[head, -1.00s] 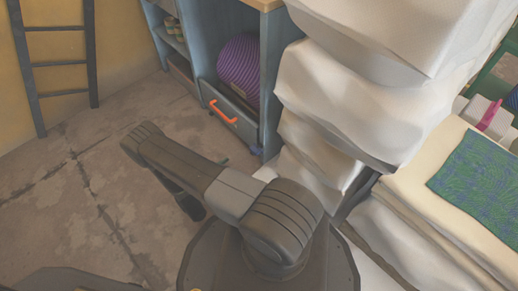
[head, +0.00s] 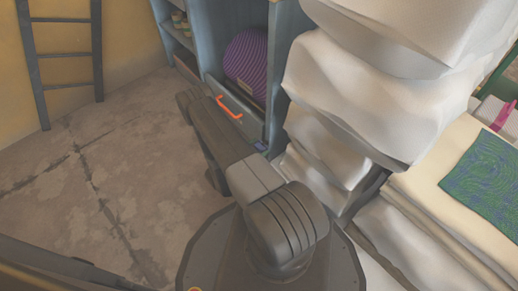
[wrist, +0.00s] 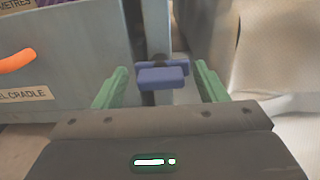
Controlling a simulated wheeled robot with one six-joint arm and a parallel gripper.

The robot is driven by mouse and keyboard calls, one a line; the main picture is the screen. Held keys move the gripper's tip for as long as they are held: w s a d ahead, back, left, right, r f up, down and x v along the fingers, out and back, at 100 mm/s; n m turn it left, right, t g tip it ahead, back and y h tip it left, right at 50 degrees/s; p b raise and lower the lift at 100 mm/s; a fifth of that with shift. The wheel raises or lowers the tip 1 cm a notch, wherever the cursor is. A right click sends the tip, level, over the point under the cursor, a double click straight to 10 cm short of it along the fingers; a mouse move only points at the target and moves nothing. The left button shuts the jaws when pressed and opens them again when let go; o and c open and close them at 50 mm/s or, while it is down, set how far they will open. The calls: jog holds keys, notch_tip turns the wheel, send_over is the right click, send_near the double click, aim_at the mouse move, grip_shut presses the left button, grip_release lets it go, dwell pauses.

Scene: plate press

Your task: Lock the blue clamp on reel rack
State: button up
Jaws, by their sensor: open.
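The blue clamp (wrist: 163,76) sits at the right front post of the blue-grey reel rack (wrist: 88,62), low beside the drawer front. In the head view the clamp (head: 262,146) is a small blue-violet spot at the foot of the rack (head: 282,75). My gripper (wrist: 161,69) is open, with one green finger on each side of the clamp in the wrist view. The fingers appear apart from it, but the depth between them and the clamp is hard to judge. In the head view my gripper is hidden by my arm.
The drawer has an orange handle (head: 230,107); a purple reel (head: 246,66) sits above it. Stacked white bundles (head: 345,95) stand close to the right of the clamp. A dark ladder (head: 66,52) leans at the left wall. The floor (head: 95,170) at left is clear.

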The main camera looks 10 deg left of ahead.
jog(key=shift+w+d, duration=0.35)
jog(key=shift+w, duration=0.1)
jog(key=c, duration=0.9)
jog(key=shift+o, duration=0.2)
